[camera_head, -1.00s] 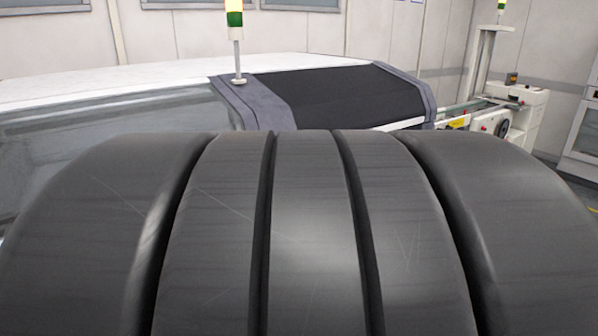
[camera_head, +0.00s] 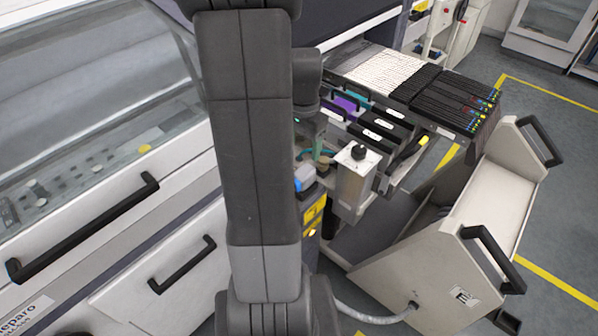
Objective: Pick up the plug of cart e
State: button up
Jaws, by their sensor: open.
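The cart (camera_head: 395,268) with a pale body and black handles stands at the right; its small label (camera_head: 465,296) is too small to read surely. A grey cable (camera_head: 368,317) leaves its side and runs left behind my arm. A small blue and grey piece (camera_head: 304,180) sits above a yellow and black holder (camera_head: 312,214), just right of my arm; it may be the plug, but I cannot tell surely. My gripper (camera_head: 316,152) is open, seen small and partly hidden behind my arm link, above and near that piece. It holds nothing that I can see.
A pale box with a black knob (camera_head: 355,170) stands close right of my gripper. A machine with black handles (camera_head: 90,225) fills the left. Grey floor with yellow lines (camera_head: 560,275) is free at right.

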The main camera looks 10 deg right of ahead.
aim_at(304, 171)
notch_tip(304, 171, down, 6)
jog(key=shift+r, duration=0.1)
jog(key=shift+s+d+f+p, duration=0.1)
jog(key=shift+s+f+p, duration=0.15)
jog(key=shift+f, duration=1.2)
jog(key=shift+s+f+p, duration=0.15)
jog(key=shift+f+p, duration=0.05)
jog(key=shift+f, duration=1.25)
jog(key=c, duration=1.4)
notch_tip(304, 171, up, 10)
jog(key=shift+f, duration=0.1)
jog(key=shift+r+p, duration=0.95)
jog(key=shift+r, duration=0.7)
